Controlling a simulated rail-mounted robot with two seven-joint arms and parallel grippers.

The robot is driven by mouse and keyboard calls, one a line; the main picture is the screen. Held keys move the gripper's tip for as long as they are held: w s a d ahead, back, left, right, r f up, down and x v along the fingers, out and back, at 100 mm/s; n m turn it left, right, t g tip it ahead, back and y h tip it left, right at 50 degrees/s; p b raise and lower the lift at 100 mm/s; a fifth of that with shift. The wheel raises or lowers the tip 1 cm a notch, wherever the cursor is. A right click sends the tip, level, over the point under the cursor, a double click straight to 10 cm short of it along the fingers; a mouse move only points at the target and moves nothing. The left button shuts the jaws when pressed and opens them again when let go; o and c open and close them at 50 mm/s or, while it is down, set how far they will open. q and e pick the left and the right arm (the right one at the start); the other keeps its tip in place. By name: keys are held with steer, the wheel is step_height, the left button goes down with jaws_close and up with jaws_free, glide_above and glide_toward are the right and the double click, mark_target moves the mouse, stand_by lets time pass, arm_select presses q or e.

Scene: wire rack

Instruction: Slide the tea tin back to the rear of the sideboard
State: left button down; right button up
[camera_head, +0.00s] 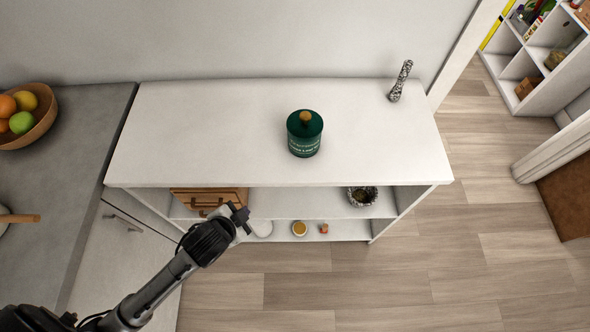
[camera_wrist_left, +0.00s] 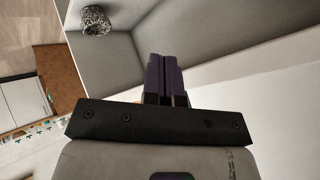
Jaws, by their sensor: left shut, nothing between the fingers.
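The tea tin (camera_head: 304,143) is a dark green canister with pale lettering and a gold knob on its lid. It stands upright on the white top of the sideboard (camera_head: 210,135), around the middle, with bare surface between it and the back wall. My left gripper (camera_head: 240,214) is in front of the sideboard, below its top edge and to the left of the tin, well apart from it. Its dark fingers are shut together with nothing between them, as the left wrist view also shows (camera_wrist_left: 166,78). The tin does not show in the left wrist view. My right gripper is not in view.
The open shelves below hold a wooden box (camera_head: 208,200), a patterned bowl (camera_head: 361,196) and small items. A grey counter with a fruit bowl (camera_head: 38,122) adjoins on the left. Floor is clear at right.

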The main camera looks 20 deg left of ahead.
mark_target(303, 146)
arm_select(q)
steer(key=w+d+r+m+t+h, duration=0.6)
steer(key=r+m+t, duration=0.25)
steer(key=m, duration=0.65)
steer(key=shift+g, duration=0.25)
steer(key=x, duration=0.8)
steer(key=shift+w+d+r, duration=0.25)
steer(key=shift+r, duration=0.1)
steer(key=shift+w+a, duration=0.25)
steer(key=shift+w, duration=0.25)
steer(key=shift+w+a, duration=0.25)
steer(key=shift+w, duration=0.2)
steer(key=shift+w+a, duration=0.35)
steer(key=shift+w, duration=0.4)
